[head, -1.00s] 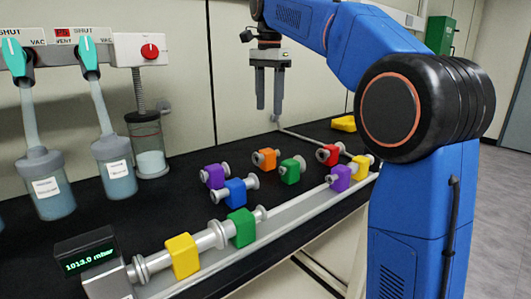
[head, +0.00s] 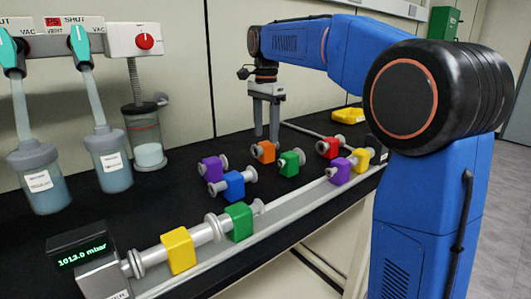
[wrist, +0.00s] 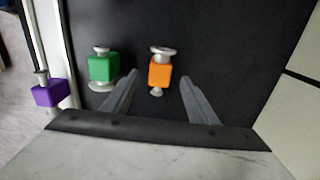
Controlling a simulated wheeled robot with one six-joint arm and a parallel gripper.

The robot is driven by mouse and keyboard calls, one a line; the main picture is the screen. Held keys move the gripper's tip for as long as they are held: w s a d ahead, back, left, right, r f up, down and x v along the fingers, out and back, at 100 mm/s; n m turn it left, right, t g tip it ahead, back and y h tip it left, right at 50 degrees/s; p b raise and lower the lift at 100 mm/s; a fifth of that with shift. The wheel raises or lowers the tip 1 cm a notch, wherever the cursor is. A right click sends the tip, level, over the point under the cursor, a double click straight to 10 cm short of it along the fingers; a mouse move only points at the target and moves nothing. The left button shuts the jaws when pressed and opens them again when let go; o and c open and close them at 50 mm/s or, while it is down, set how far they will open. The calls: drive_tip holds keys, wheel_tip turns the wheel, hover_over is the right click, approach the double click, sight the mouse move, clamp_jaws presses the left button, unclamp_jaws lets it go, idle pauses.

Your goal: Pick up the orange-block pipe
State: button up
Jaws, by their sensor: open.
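The orange-block pipe (head: 263,151) lies on the black bench top, a short metal pipe with flanged ends and an orange block around its middle. In the wrist view the orange-block pipe (wrist: 160,72) shows ahead of and between the two fingers. My gripper (head: 267,138) is open and points down, its fingertips close above or just behind the orange block; the head view does not settle the exact gap. In the wrist view my gripper (wrist: 158,80) holds nothing. The green-block pipe (wrist: 103,68) lies just left of the left finger.
Purple (head: 212,168), blue (head: 232,184), green (head: 289,162) and red (head: 328,147) block pipes lie close around. A rail along the front carries yellow (head: 178,250), green (head: 239,221) and other blocks. Glass flasks (head: 109,168) stand at left. Bench behind the orange pipe is fairly clear.

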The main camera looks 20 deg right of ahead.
sight(266, 143)
drive_tip(key=shift+f, duration=2.7)
drive_tip(key=c, duration=1.3)
